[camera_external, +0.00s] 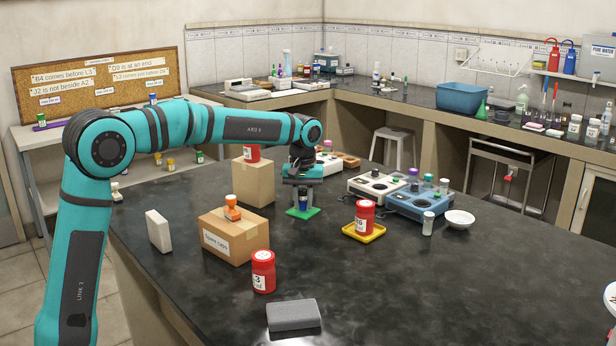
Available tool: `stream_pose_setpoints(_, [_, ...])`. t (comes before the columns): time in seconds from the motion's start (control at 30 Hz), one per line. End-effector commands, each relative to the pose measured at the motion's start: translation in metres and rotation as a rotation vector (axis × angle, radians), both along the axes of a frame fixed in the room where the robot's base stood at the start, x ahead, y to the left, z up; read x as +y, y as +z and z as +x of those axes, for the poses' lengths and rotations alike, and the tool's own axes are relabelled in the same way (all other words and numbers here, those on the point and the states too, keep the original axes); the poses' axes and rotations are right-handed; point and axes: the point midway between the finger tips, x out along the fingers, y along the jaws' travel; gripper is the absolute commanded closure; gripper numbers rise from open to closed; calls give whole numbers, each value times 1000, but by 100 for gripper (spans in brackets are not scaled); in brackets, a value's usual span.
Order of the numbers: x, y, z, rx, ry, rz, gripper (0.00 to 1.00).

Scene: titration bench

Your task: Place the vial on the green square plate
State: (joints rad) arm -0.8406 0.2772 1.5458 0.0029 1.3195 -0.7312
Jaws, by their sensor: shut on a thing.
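The green square plate (313,211) lies flat on the dark bench, right of the tall cardboard box. My gripper (303,190) points down directly over the plate. It is shut on a small dark blue vial (303,199), which is upright between the fingers. The vial's lower end is at or just above the plate; I cannot tell whether it touches. The fingers and gripper body hide the vial's upper part.
A tall box (252,182) with a red jar stands left of my gripper. A box (234,236) labelled spare caps is nearer. A red jar (365,216) on a yellow tray (350,231) and block devices (418,202) stand right. A grey block (293,314) lies in front.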

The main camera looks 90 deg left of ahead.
Motion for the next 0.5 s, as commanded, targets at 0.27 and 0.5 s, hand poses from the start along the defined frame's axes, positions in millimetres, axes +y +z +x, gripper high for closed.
stream_pose_setpoints(0.27, [0,-1,0,0,0,0,98])
stream_pose_setpoints(0.5, [0,-2,0,0,0,0,55])
